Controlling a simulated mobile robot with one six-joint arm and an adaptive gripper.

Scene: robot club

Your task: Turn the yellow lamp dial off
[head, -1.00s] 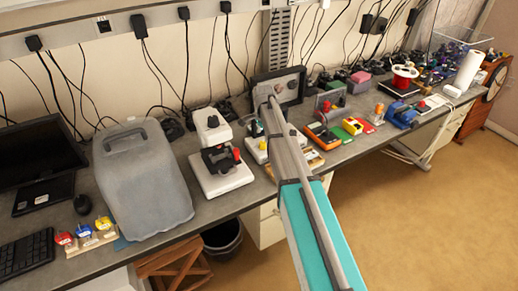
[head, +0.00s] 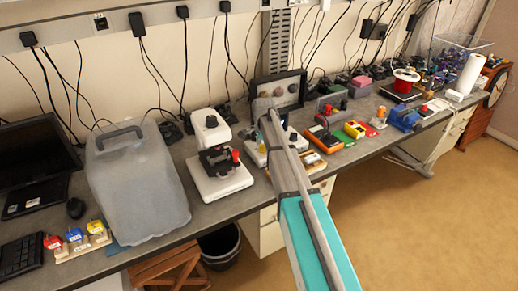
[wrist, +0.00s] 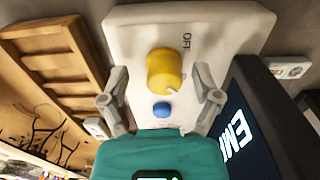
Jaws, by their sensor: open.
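In the wrist view, a yellow dial (wrist: 165,71) stands out from a white panel (wrist: 235,28). A pale mark on the dial points to the lower right, away from the dark "OFF" lettering (wrist: 187,41) at its upper right. A round blue button (wrist: 162,109) sits just below the dial. My gripper (wrist: 160,90) is open and empty, with one finger on each side of the dial and visible gaps to it. In the head view, my arm reaches over the bench, and I cannot make out the dial or the fingertips there.
A dark sign (wrist: 245,120) with white letters stands close to the right finger in the wrist view. In the head view, a microscope (head: 215,160) and a large grey canister (head: 137,185) stand left of my arm on the bench. Several devices crowd the bench to its right.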

